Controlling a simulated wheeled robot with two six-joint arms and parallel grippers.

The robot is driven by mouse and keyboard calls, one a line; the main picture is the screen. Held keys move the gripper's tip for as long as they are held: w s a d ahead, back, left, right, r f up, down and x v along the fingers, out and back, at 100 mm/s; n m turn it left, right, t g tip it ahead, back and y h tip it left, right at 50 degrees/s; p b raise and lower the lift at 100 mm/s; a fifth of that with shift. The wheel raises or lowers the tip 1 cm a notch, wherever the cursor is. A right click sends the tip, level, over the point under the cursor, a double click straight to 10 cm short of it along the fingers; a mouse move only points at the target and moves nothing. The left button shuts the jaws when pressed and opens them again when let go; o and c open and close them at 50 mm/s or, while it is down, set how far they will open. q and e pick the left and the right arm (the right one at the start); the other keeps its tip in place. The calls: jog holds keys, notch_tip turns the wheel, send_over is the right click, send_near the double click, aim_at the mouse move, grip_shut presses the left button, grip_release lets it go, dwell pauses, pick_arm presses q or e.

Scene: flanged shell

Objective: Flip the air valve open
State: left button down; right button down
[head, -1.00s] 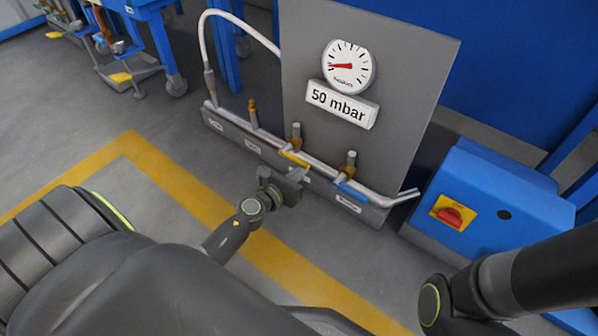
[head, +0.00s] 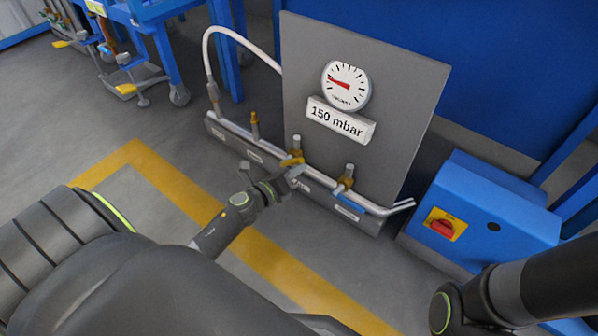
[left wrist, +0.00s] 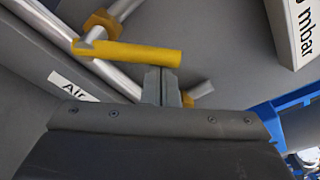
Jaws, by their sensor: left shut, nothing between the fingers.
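The air valve's yellow lever (head: 291,161) sits on the pipe near the middle of the grey panel's base. It also shows in the left wrist view (left wrist: 140,54), with an "Air" label (left wrist: 72,85) beside the pipe. There the lever is at an angle to the pipe, neither in line nor square to it. My left gripper (head: 296,172) is shut and empty. Its fingertips (left wrist: 162,87) are right at the lever's underside in the wrist view; contact looks likely but I cannot be sure. My right gripper is out of view.
A gauge (head: 346,85) above a "150 mbar" sign (head: 340,121) is on the grey panel (head: 400,80). A valve with a blue lever (head: 352,207) is to the right. A blue box (head: 485,215) with a red switch (head: 443,226) stands right. Yellow-lined floor is clear in front.

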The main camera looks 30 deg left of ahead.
pick_arm(q)
jog(key=r+n, duration=0.1)
jog(key=a+n+p, duration=0.1)
jog(key=shift+a+r+n, duration=0.1)
jog(key=shift+r+n, duration=0.2)
jog(key=shift+r, duration=0.05)
jog(key=shift+w+a+r+n+t+h+p, duration=0.15)
jog(key=shift+a+r+n+p, duration=0.15)
jog(key=shift+a+n, duration=0.55)
jog(key=shift+s+a+r+n+t+h+p, duration=0.1)
jog(key=shift+a+r+n+t+p, duration=0.15)
jog(key=shift+n, duration=0.95)
jog(key=shift+w+a+r+n+t+h+p, duration=0.15)
jog(key=shift+a+r+n, duration=0.2)
jog(key=shift+a+n, duration=0.5)
jog(key=shift+d, duration=0.15)
